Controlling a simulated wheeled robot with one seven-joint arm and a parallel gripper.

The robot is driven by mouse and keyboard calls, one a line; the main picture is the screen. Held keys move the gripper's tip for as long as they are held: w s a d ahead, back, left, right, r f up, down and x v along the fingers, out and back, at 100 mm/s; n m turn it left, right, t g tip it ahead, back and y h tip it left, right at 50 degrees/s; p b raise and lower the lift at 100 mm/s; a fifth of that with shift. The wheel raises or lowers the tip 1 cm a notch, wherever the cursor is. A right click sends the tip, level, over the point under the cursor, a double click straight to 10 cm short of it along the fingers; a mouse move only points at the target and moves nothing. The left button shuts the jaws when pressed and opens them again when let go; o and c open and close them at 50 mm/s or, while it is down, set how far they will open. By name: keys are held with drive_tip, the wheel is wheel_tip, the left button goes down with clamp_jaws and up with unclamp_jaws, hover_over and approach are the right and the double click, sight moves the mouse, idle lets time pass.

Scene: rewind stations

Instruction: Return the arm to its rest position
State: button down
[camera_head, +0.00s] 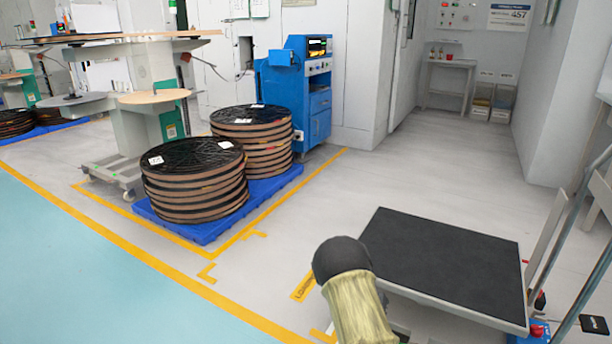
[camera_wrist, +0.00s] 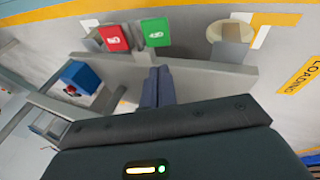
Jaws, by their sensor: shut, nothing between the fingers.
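My gripper (camera_wrist: 158,72) shows in the wrist view, its two dark fingers side by side and touching. It is shut and holds nothing. The fingers point toward a grey bar that carries a red panel (camera_wrist: 114,37) and a green panel (camera_wrist: 155,32); I cannot tell the exact gap. In the head view the gripper itself is out of sight. A part of my arm, a dark rounded joint with a yellowish sleeve, shows at the bottom centre, in front of the cart.
A cart with a black platform (camera_head: 440,262) stands close at the right. Reel stacks (camera_head: 195,182) sit on a blue pallet (camera_head: 207,232) at left, before a blue cabinet (camera_head: 297,85). A blue box (camera_wrist: 80,77) shows in the wrist view. The floor right of the pallet is clear.

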drive_tip(key=s+a+r+n+y+p, duration=0.1)
drive_tip(key=s+a+r+y+p, duration=0.15)
drive_tip(key=s+r, duration=0.55)
drive_tip(key=s+a+r+n+y+p, duration=0.1)
drive_tip(key=s+a+r+p, duration=0.15)
drive_tip(key=r, duration=0.95)
drive_tip(key=s+a+r+n+t+y+p, duration=0.1)
drive_tip(key=s+a+r+n+p, duration=0.15)
drive_tip(key=s+r, duration=0.5)
drive_tip(key=s+a+r+n+t+y+p, duration=0.1)
drive_tip(key=s+r+p, duration=0.3)
drive_tip(key=s, duration=0.6)
drive_tip(key=w+p+v, duration=0.2)
drive_tip(key=p+v, duration=1)
drive_tip(key=w+r+p+v, duration=0.1)
drive_tip(key=w+p+v, duration=0.2)
drive_tip(key=p+v, duration=0.9)
drive_tip(key=w+p+v, duration=0.3)
drive_tip(key=p+v, duration=0.9)
drive_tip(key=v, duration=0.2)
drive_tip(key=shift+w+a+r, duration=0.2)
drive_tip(key=shift+a+r, duration=0.1)
drive_tip(key=shift+r, duration=0.05)
drive_tip(key=shift+s+d, duration=0.1)
drive_tip(key=shift+s, duration=0.05)
